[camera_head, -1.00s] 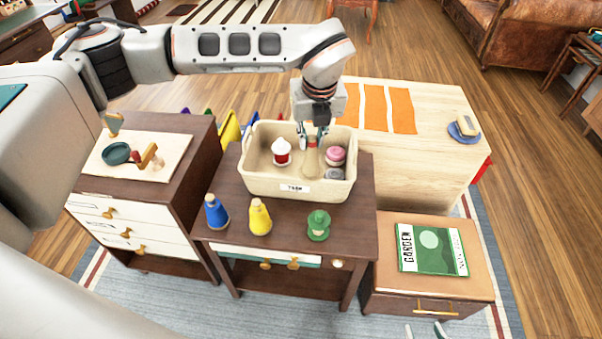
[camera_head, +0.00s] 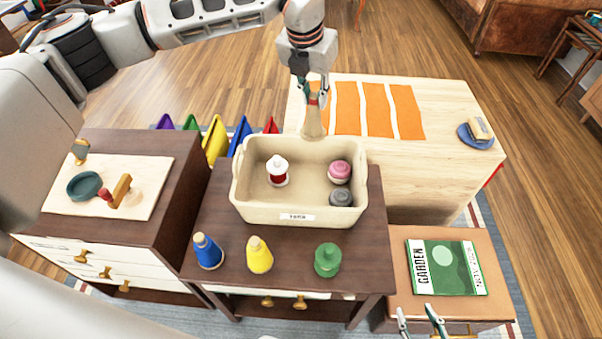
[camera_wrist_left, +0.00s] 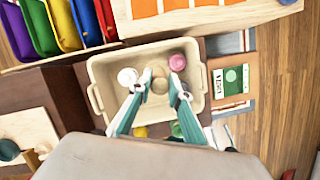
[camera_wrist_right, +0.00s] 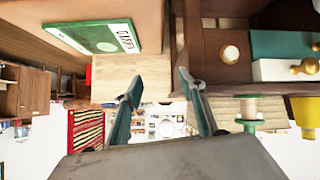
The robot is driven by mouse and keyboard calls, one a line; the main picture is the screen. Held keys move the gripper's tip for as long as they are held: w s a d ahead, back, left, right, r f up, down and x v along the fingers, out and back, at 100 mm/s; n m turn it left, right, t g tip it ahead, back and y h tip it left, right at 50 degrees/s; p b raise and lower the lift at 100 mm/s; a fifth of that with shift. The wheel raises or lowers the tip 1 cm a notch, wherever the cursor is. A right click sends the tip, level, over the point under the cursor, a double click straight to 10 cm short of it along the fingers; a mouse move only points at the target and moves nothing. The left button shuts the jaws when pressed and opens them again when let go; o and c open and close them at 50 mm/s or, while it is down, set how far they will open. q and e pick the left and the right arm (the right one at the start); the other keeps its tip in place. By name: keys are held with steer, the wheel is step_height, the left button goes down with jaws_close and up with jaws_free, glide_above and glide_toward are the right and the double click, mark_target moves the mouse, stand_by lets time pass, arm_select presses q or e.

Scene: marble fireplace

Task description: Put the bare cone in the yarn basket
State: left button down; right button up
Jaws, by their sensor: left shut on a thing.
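The bare cone (camera_head: 314,123) is tan and hangs upright below my left gripper (camera_head: 316,92), which is shut on its top. In the head view it overlaps the back rim of the yarn basket (camera_head: 255,208). In the left wrist view the cone (camera_wrist_left: 159,84) shows between the fingertips, over the basket (camera_wrist_left: 103,98). The basket is cream with a label on its front. My right gripper (camera_head: 420,318) is open and empty by the low right cabinet.
Blue (camera_head: 208,252), yellow (camera_head: 259,256) and green (camera_head: 327,261) yarn pieces stand on the table in front of the basket. A garden magazine (camera_head: 445,267) lies on the right cabinet. A board (camera_head: 60,186) with small items lies left. Coloured bins stand behind.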

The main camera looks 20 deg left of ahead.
arm_select(q)
step_height(320, 180, down, 20)
steer(key=b, duration=0.3)
steer(key=shift+r, duration=0.2)
arm_select(e)
steer(key=shift+w+d+f, duration=0.2)
steer(key=shift+w+f, duration=0.05)
steer(key=shift+f, duration=0.5)
arm_select(q)
steer(key=c, duration=1.9)
jaws_free()
steer(key=shift+s, duration=0.1)
arm_select(e)
steer(key=shift+s+f, duration=0.15)
